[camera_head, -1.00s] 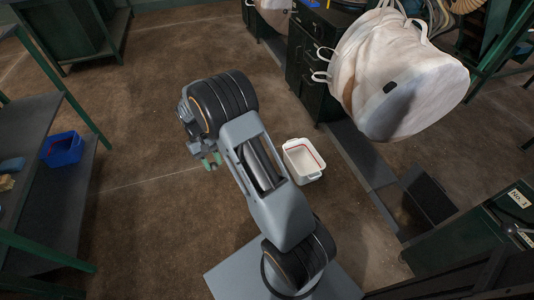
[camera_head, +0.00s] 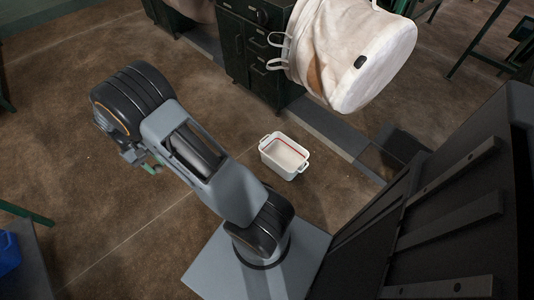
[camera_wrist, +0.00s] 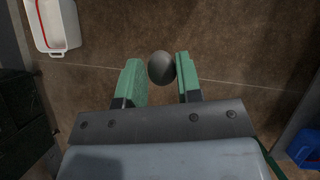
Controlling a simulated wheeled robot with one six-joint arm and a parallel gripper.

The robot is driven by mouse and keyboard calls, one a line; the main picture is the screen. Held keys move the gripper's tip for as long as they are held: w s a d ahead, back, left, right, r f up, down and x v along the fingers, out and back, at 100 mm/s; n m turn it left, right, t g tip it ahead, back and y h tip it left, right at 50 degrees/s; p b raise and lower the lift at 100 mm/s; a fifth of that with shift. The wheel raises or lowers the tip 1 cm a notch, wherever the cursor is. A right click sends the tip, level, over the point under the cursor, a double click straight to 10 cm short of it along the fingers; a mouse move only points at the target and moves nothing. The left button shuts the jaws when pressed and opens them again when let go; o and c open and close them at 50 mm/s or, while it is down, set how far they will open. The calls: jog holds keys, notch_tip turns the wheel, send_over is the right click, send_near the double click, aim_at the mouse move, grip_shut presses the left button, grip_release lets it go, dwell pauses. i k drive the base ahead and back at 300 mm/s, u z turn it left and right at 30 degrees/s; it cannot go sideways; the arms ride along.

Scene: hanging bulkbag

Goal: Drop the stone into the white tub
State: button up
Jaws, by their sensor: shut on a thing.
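The stone (camera_wrist: 161,68) is dark grey and rounded. In the wrist view it sits between the green fingers of my gripper (camera_wrist: 160,75), which is shut on it and holds it above the brown floor. In the head view my gripper (camera_head: 152,166) hangs at the left end of my arm, and the stone is hidden there. The white tub (camera_head: 285,156) stands on the floor to the right of my arm, open at the top, with a red line inside. It also shows in the wrist view (camera_wrist: 71,24) at the top left, apart from the gripper.
A large whitish bulk bag (camera_head: 350,55) hangs at the upper right, above and behind the tub. A dark green cabinet (camera_head: 240,50) stands behind. A blue bin (camera_head: 8,252) is at the left edge. The floor between gripper and tub is clear.

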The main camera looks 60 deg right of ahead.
aim_at(276, 149)
jog(key=z, duration=0.75)
jog(key=i, duration=0.85)
jog(key=z, duration=0.8)
